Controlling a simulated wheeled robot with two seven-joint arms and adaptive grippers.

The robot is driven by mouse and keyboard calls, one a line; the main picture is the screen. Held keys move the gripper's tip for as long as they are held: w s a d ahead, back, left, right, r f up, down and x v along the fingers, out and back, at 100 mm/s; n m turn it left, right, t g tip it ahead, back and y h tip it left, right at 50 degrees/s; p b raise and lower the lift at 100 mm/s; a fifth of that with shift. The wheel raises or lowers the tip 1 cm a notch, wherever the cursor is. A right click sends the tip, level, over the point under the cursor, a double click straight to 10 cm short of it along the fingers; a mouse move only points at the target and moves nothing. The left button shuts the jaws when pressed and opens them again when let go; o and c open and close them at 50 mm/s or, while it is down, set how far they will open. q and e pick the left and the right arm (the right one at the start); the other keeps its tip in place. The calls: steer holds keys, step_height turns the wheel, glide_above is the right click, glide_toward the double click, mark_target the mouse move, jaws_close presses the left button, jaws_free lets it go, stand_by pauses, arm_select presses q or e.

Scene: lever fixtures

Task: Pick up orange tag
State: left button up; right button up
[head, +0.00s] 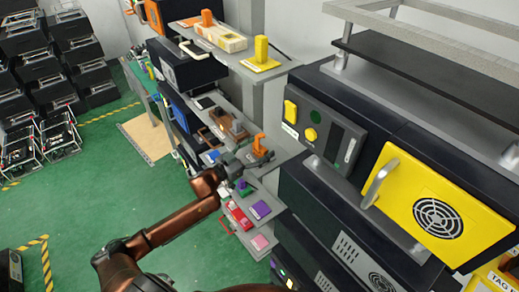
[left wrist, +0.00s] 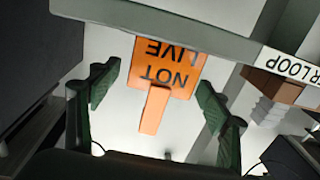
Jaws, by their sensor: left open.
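The orange tag (left wrist: 182,58) shows in the left wrist view as a flat plate with the words "NOT LIVE" upside down and an orange handle standing out toward the camera. In the head view an orange piece (head: 260,146) stands on a grey shelf beside my left gripper (head: 240,164). In the left wrist view my left gripper (left wrist: 158,98) is open, with one green finger on each side of the tag's handle. I see a gap on both sides, and the fingers appear not to touch it. My right gripper is not in view.
A brown block (left wrist: 275,85) lies to the right. In the head view a shelf (head: 262,240) below holds red, purple and pink blocks. A yellow-doored cabinet (head: 395,165) stands to the right.

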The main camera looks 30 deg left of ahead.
arm_select(q)
steer(key=shift+w+f, duration=0.1)
steer(key=shift+c, duration=1.1)
steer(key=c, duration=1)
steer(key=shift+c, duration=0.3)
